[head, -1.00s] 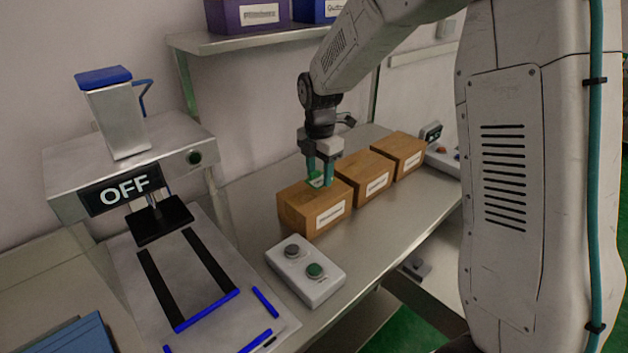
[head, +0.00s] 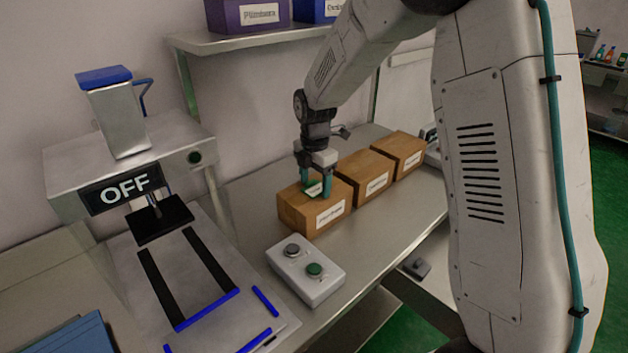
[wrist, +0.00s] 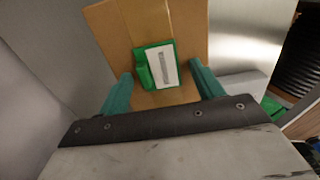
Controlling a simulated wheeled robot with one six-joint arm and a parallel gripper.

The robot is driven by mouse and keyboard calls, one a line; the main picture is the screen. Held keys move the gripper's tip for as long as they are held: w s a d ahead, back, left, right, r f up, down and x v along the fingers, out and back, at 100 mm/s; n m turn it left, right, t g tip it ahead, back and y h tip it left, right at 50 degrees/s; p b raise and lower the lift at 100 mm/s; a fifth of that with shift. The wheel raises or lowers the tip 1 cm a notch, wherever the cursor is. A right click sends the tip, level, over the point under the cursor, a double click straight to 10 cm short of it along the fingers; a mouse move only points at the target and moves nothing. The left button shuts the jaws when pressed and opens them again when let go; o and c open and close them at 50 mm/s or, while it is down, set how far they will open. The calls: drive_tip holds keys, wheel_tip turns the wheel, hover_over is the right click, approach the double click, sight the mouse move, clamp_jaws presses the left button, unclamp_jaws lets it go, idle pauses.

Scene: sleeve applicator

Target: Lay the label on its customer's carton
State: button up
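The label (wrist: 163,66), a white printed strip on a green backing, appears to lie flat on top of the nearest brown carton (wrist: 112,32) in the wrist view. Its print is too small to read. In the head view the label (head: 313,188) shows as a small green and white patch on the nearest carton (head: 300,215), whose white front tag is blurred. My gripper (head: 316,190) is right above this carton, pointing down. In the wrist view its teal fingers (wrist: 160,78) stand apart on either side of the label, with gaps to it.
Two more tagged cartons (head: 366,176) (head: 410,150) stand in a row behind. A grey two-button box (head: 305,272) sits in front of the nearest carton. The applicator (head: 125,185), reading OFF, stands left. A shelf (head: 240,42) with purple and blue bins hangs above.

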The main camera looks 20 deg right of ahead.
sight(315, 189)
drive_tip(key=shift+r, duration=0.1)
wheel_tip(315, 189, up, 12)
idle(0.5)
drive_tip(key=s+d+r+m, duration=0.2)
drive_tip(key=s+r+m, duration=0.4)
drive_tip(key=s, duration=0.4)
drive_tip(key=s+d+f+m+t, duration=0.1)
drive_tip(key=s+m, duration=1.5)
drive_tip(key=s, duration=1)
drive_tip(key=shift+d, duration=0.15)
